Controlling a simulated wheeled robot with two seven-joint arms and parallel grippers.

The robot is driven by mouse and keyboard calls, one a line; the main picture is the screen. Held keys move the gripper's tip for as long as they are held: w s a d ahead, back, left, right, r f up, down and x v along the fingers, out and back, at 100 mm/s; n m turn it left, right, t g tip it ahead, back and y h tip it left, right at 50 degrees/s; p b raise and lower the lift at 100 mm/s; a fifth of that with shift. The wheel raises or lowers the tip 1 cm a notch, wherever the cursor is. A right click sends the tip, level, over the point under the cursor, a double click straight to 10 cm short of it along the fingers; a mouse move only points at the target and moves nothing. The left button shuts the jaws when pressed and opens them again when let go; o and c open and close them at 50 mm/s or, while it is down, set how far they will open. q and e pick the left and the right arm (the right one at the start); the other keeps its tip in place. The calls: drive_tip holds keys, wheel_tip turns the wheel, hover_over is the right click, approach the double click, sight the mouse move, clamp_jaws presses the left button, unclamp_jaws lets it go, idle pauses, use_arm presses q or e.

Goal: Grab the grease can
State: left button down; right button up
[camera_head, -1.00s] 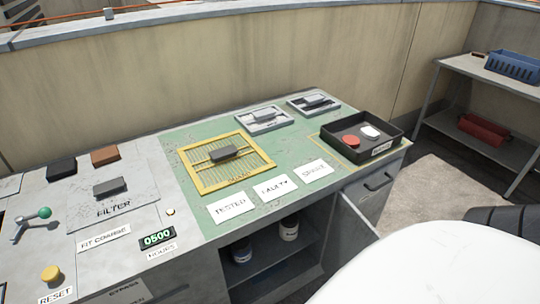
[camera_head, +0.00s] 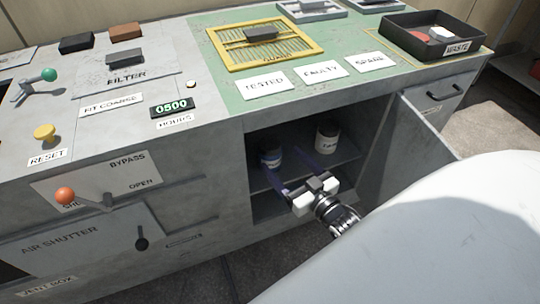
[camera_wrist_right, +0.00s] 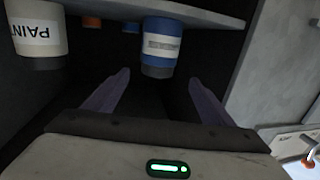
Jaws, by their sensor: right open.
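A blue can with a pale label band (camera_head: 270,158) stands on the shelf inside the open cabinet; its label is too small to read, but it is likely the grease can. In the right wrist view the blue can (camera_wrist_right: 160,45) sits centred just ahead of the fingertips. My right gripper (camera_head: 281,159) reaches into the cabinet, open, its purple fingers pointing at the blue can. In the wrist view the open fingers (camera_wrist_right: 160,77) have an empty gap between them. A white-labelled paint can (camera_head: 327,139) stands to the right. My left gripper is out of view.
The shelf edge (camera_wrist_right: 215,20) runs close by the fingers. The cabinet door (camera_head: 428,128) stands open on the right. The bench top above carries a yellow-framed filter (camera_head: 240,62) and a black waste tray (camera_head: 398,41). Orange and blue items show deeper in the cabinet.

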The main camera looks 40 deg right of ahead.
sight(277, 152)
drive_tip(key=w, duration=0.2)
drive_tip(key=w+b, duration=0.1)
drive_tip(key=w, duration=0.1)
drive_tip(key=w+b, duration=0.1)
drive_tip(key=w, duration=0.1)
drive_tip(key=shift+w+d+f, duration=0.2)
drive_tip(key=shift+d+f, duration=0.05)
drive_tip(key=shift+d, duration=0.15)
drive_tip(key=shift+c, duration=0.6)
drive_tip(key=shift+r, duration=0.1)
drive_tip(key=c, duration=1.3)
